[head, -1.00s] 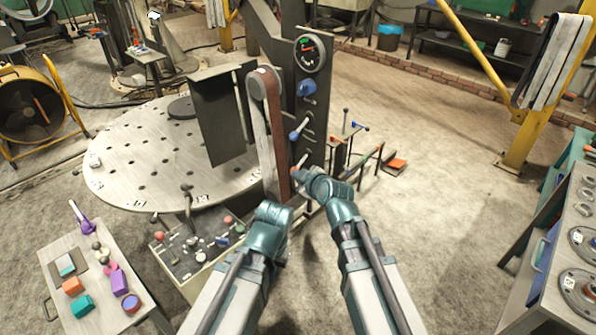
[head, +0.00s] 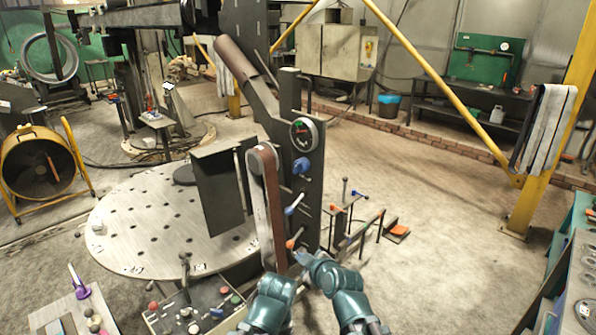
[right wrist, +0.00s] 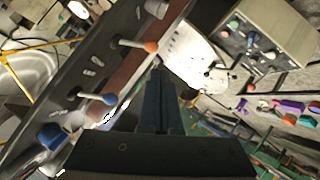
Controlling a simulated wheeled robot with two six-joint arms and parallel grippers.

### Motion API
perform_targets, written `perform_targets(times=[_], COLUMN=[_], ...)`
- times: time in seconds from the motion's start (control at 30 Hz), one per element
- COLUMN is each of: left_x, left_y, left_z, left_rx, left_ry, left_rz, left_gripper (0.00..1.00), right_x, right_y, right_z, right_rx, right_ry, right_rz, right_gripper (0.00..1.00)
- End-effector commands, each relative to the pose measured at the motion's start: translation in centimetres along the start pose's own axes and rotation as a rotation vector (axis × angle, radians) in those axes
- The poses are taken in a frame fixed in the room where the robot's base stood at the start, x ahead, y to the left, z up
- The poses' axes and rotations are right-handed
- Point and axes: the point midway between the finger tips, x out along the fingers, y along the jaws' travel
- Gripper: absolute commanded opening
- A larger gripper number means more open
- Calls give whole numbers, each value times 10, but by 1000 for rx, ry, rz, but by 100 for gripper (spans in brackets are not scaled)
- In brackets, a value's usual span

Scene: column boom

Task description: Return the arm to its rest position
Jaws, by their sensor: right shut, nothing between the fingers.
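My right arm (head: 340,290) reaches up from the bottom of the head view. Its gripper (head: 303,257) is near the foot of the dark upright panel (head: 312,180), just below an orange-tipped lever (head: 290,244). In the right wrist view the fingers (right wrist: 158,75) are together and empty. The orange knob (right wrist: 151,46) shows just past their tips, and I cannot tell whether they touch. A blue-tipped lever (right wrist: 105,98) is to the left of the fingers there. My left arm (head: 268,302) stands to the left of the right arm; its gripper is hidden.
A belt unit (head: 264,200) and a round perforated table (head: 130,232) stand left of the panel. A control box (head: 178,312) with knobs is at the lower left. A small rack (head: 352,215) of levers is right of the panel. Open floor (head: 440,240) lies further right.

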Motion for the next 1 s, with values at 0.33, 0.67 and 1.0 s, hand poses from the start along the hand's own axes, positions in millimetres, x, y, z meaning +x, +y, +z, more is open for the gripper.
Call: perform_targets(times=[0.33,0.67,1.0], left_x=[0,0,0], left_y=[0,0,0], left_z=[0,0,0], left_rx=[0,0,0], left_ry=[0,0,0], left_rz=[0,0,0], left_gripper=[0,0,0], right_x=[-34,-92,-110], right_y=[-33,-48,-89], right_z=[120,188,172], right_rx=[522,885,851], right_ry=[-511,-930,-1078], right_rz=[-200,-145,-165], right_gripper=[0,0,0])
